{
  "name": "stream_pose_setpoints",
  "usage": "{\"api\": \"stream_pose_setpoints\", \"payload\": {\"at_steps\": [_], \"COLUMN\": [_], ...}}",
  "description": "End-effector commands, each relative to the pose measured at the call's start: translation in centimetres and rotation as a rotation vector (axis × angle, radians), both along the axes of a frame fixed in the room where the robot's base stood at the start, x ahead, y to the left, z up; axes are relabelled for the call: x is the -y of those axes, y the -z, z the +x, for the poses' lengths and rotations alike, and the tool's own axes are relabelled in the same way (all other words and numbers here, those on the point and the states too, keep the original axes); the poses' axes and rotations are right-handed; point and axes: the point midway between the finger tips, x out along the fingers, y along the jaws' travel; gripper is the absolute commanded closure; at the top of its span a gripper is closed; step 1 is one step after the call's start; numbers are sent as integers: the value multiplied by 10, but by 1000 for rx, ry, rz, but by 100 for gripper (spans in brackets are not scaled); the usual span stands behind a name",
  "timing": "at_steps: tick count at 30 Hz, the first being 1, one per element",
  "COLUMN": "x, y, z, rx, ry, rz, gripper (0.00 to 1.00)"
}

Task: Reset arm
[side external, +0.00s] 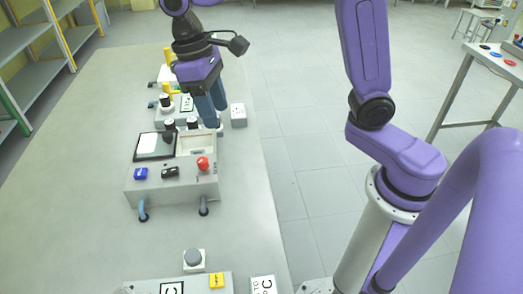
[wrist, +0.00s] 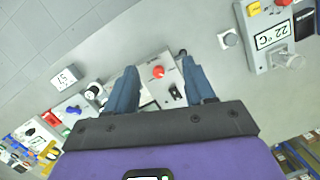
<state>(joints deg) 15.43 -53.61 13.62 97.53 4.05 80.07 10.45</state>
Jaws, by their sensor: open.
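My gripper (side external: 213,118) hangs over the bench with its two blue fingers pointing down. It is open and empty. In the wrist view the fingers of my gripper (wrist: 160,72) are spread apart with no object held between them. Below it is a grey device box (side external: 212,185) with a red knob (side external: 203,163), a blue button (side external: 141,173) and a black switch (side external: 170,172). In the wrist view the red knob (wrist: 158,72) and the black switch (wrist: 175,92) show between the fingers. The fingers partly hide the box's far right part.
A second device (side external: 183,105) stands behind, beside a small white block (side external: 238,115). A front device (side external: 190,284) has a grey knob (side external: 193,259) behind it. A device with a 22 °C display (wrist: 272,38) is at the wrist view's top right. The bench's left part (side external: 70,200) is clear.

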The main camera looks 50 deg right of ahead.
Motion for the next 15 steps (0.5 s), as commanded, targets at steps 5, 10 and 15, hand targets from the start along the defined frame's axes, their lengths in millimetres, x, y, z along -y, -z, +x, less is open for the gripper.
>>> {"api": "stream_pose_setpoints", "payload": {"at_steps": [5,10,15], "x": [20,43,70], "y": [7,17,31], "z": [-48,-93,-137], "rx": [47,90,131], "ry": [-139,-271,-405], "rz": [27,57,90], "gripper": [46,46,46]}}
